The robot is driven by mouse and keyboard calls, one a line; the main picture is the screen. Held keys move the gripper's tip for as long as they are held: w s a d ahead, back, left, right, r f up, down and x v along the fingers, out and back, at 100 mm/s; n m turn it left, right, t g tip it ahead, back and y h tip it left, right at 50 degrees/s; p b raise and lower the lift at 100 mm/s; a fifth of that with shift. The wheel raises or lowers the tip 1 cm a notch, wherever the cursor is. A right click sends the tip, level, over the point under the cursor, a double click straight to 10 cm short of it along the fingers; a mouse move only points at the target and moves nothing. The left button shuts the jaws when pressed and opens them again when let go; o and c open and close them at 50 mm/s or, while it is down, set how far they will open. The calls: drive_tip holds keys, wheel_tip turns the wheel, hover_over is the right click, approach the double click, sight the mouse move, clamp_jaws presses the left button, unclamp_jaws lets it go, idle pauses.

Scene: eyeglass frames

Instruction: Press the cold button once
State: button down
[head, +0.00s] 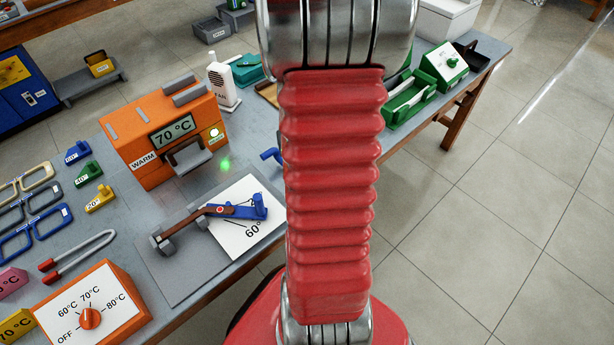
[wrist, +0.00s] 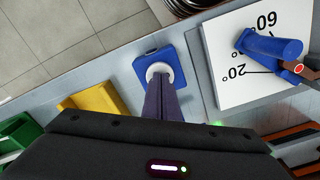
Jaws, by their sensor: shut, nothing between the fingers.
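A blue box with a round white cap (wrist: 160,69) sits at the table's edge in the wrist view. I see no label on it, so I cannot tell from lettering that it is the cold button. My gripper (wrist: 161,82) is shut and empty, with its fingertips over the near part of the white cap. I cannot tell whether they touch it or how far the cap is pressed. In the head view my red arm hides the gripper and this box.
A white angle card (head: 252,222) with a blue jig (head: 255,208) lies beside the box. A yellow block (wrist: 95,99) stands on the other side. An orange warmer (head: 160,135) reads 70 °C.

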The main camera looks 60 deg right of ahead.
drive_tip(key=shift+f, duration=0.35)
drive_tip(key=shift+r, duration=0.15)
idle(0.3)
drive_tip(key=shift+r, duration=2.7)
drive_tip(key=shift+s+a+f, duration=0.1)
drive_tip(key=shift+s+a, duration=0.1)
drive_tip(key=shift+a, duration=0.05)
drive_tip(key=shift+s+a+r, duration=0.2)
drive_tip(key=shift+a, duration=0.25)
drive_tip(key=shift+s+a+r, duration=0.15)
drive_tip(key=shift+a, duration=0.3)
drive_tip(key=w+a+r+n+t, duration=0.1)
drive_tip(key=a+r+n+t, duration=0.1)
drive_tip(key=a+r, duration=0.4)
drive_tip(key=w+a+r+n+t, duration=0.1)
drive_tip(key=a+r+n, duration=0.2)
drive_tip(key=a, duration=1)
drive_tip(key=w+a+r+n+t, duration=0.1)
drive_tip(key=a+r+n+t, duration=0.1)
drive_tip(key=a+r, duration=0.7)
drive_tip(key=shift+w+a+n+t, duration=0.15)
drive_tip(key=shift+w+n+t, duration=0.2)
drive_tip(key=shift+n, duration=0.45)
